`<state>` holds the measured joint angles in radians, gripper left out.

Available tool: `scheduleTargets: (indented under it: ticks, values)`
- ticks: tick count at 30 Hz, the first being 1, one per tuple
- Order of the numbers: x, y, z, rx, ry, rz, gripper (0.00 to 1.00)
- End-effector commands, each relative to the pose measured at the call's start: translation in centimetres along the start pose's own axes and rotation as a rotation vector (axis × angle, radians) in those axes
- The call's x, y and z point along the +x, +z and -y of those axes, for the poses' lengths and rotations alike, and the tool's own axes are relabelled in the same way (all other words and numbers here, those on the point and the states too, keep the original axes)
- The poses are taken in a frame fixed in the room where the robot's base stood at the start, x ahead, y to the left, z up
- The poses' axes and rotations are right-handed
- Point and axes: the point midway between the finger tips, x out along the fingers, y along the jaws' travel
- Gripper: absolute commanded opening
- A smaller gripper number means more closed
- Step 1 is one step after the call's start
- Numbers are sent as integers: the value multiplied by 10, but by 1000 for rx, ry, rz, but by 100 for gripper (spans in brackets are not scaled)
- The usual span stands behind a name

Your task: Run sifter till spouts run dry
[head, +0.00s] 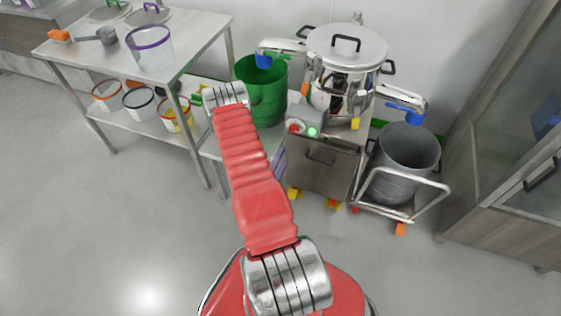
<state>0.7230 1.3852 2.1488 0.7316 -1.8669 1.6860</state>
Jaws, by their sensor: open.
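The steel sifter (345,66), with a lidded round body, stands on a steel cabinet (323,167) against the back wall. Its left spout (283,46) has a blue end above the green bin (263,92). Its right spout (402,97) has a blue end above the grey bin (404,163). A control box (308,118) on the cabinet's front has a red button (294,126) and a bright green button (313,132). I cannot tell whether powder is falling from either spout. I cannot make out my gripper; my red arm rises through the middle, left of the cabinet.
The grey bin sits on a wheeled trolley (420,208). A glass-fronted cabinet (510,185) bounds the right. The floor at front left is clear.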

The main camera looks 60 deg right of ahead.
Motion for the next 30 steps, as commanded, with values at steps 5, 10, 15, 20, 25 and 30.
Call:
scheduleTargets:
  ticks: [5,10,15,20,25,30]
  values:
    - [0,0,0,0,0,-1,53]
    - [4,0,2,-55,-4,-3,53]
    - [6,1,2,-236,-5,-3,53]
    - [8,3,2,-451,-5,-1,53]
    - [9,4,2,-607,-4,1,53]
    - [9,4,2,-646,-3,1,53]
